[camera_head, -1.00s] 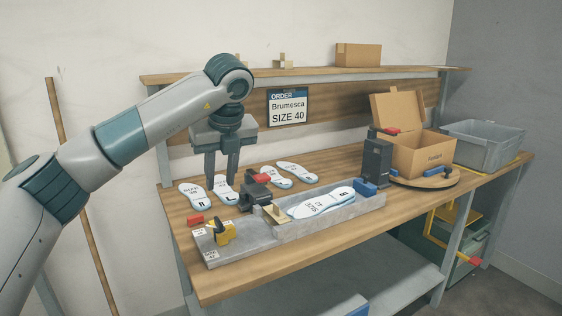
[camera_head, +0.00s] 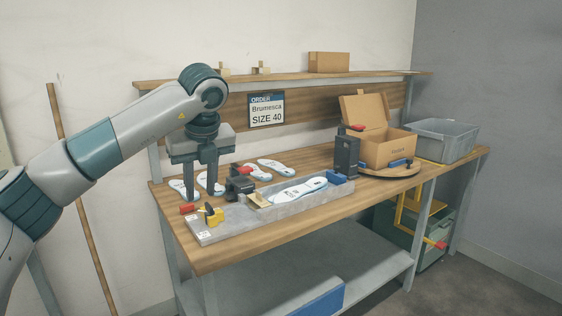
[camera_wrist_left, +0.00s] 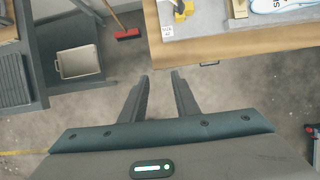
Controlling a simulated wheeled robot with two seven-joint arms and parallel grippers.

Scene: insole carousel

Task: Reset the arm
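My left arm comes in from the left. Its gripper (camera_head: 201,193) points down with two dark fingers apart and nothing between them. In the head view it covers part of the leftmost white insoles. In the left wrist view the open fingers (camera_wrist_left: 160,76) are over bare floor, just off the bench's front edge. My right arm and gripper are not in view.
The wooden bench (camera_head: 330,207) carries a grey tray (camera_head: 259,211) with a stack of insoles (camera_head: 300,190), a black clamp (camera_head: 240,183) and a yellow-handled clamp (camera_head: 212,214). An open cardboard box (camera_head: 388,150) stands on a turntable (camera_head: 385,171), beside a grey bin (camera_head: 445,138).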

